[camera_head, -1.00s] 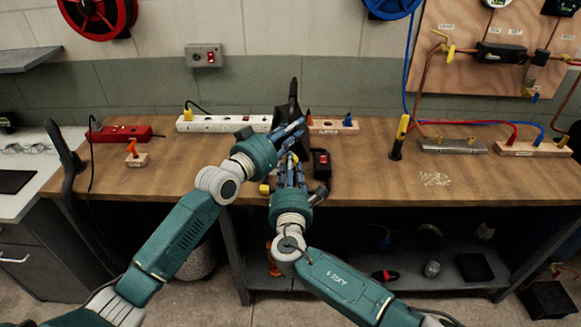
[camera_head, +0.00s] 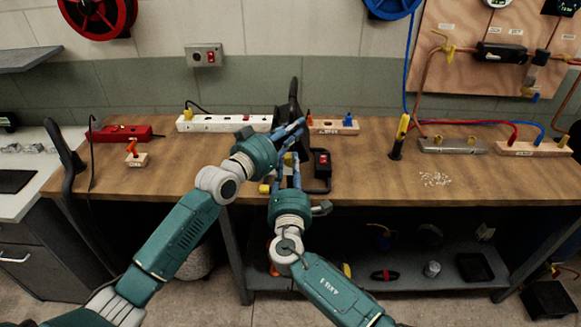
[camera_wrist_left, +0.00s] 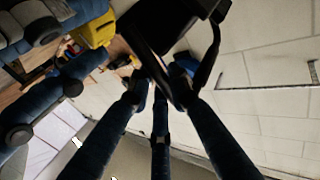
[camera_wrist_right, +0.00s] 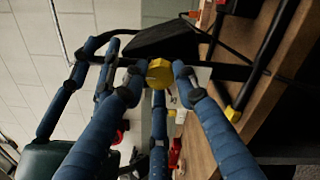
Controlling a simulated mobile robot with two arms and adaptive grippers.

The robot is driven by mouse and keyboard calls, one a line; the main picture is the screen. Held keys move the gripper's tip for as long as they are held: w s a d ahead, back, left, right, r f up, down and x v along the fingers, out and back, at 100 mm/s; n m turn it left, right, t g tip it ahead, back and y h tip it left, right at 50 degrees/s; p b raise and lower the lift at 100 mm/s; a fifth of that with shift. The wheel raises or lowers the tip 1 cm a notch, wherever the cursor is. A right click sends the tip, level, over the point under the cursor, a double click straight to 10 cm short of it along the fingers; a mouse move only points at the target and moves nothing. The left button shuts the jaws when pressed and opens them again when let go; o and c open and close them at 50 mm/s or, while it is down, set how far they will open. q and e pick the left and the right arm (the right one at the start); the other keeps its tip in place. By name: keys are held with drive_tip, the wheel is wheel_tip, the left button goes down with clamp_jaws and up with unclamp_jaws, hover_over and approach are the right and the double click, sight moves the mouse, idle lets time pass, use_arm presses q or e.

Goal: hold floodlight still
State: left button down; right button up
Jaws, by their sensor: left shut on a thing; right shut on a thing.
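The black floodlight (camera_head: 292,108) stands on the wooden bench near its front middle. Its dark body fills the top of the left wrist view (camera_wrist_left: 165,18) and shows in the right wrist view (camera_wrist_right: 165,42). My left gripper (camera_head: 300,128) is shut on the floodlight's dark frame from the left. My right gripper (camera_head: 288,165) is just below it, in front of the floodlight. Its fingers are closed around a yellow knob (camera_wrist_right: 160,73). The grippers hide much of the floodlight and its stand in the head view.
A box with a red switch (camera_head: 322,160) sits right beside my right gripper. A white power strip (camera_head: 222,123) and a wooden block with a blue part (camera_head: 334,128) stand behind. The bench to the right front is mostly clear.

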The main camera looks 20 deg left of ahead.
use_arm(q)
drive_tip(key=shift+d+f, duration=0.1)
drive_tip(key=shift+f, duration=0.05)
use_arm(e)
drive_tip(key=shift+f, duration=0.1)
drive_tip(key=o, duration=1.1)
drive_tip(key=shift+o, duration=0.2)
drive_tip(key=v, duration=1.2)
drive_tip(key=shift+f, duration=0.1)
use_arm(q)
drive_tip(key=c, duration=1.5)
unclamp_jaws()
